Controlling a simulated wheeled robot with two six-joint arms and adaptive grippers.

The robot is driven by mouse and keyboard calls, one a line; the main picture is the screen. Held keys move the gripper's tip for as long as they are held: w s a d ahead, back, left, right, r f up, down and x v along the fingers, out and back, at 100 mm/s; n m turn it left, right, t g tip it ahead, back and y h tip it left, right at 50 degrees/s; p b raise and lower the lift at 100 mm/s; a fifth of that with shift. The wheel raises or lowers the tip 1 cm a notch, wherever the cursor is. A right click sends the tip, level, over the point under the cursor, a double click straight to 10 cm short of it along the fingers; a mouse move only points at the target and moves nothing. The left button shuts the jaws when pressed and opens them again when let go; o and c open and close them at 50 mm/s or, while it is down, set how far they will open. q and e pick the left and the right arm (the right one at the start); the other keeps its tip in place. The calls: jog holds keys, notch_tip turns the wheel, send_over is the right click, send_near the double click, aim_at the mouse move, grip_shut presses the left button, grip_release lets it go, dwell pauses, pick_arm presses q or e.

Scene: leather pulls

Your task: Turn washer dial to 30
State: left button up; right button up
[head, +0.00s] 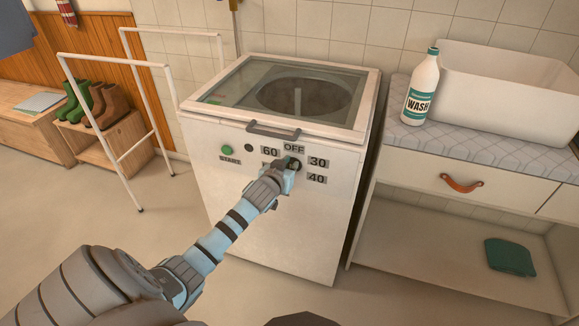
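The white top-loading washer (240,180) stands against the tiled wall, with its glass lid down. Its dark dial (297,163) is on the front panel, mostly hidden behind my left gripper (287,166). Around the dial are the labels OFF above, 60 at upper left, 30 (318,162) at right and 40 at lower right. Another label at left is partly covered. My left gripper's fingertips are at the dial; whether they are closed on it is hidden, and I cannot read where the dial points. My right gripper is out of view.
A green start button (227,150) and a dark round knob (249,147) sit left of the dial. A grey handle (273,132) juts out above it. A white rack (150,110) stands left. At right, a counter holds a WASH bottle (421,90) and a white basin (505,85).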

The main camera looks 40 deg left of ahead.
pick_arm(q)
grip_shut()
jog(key=shift+d, duration=0.1)
jog(key=shift+w+d+f+m+g+y+b, duration=0.15)
jog(key=shift+d+f+m+y+b, duration=0.25)
jog(key=shift+m+y, duration=0.75)
jog(key=shift+w+d+f+m+g+y+b, duration=0.1)
jog(key=shift+d+m+y+b, duration=0.2)
jog(key=shift+m+y+b, duration=0.85)
jog(key=shift+w+d+f+m+g+y, duration=0.15)
jog(key=shift+d+m+y, duration=0.3)
jog(key=shift+m, duration=1.35)
jog(key=shift+a, duration=0.1)
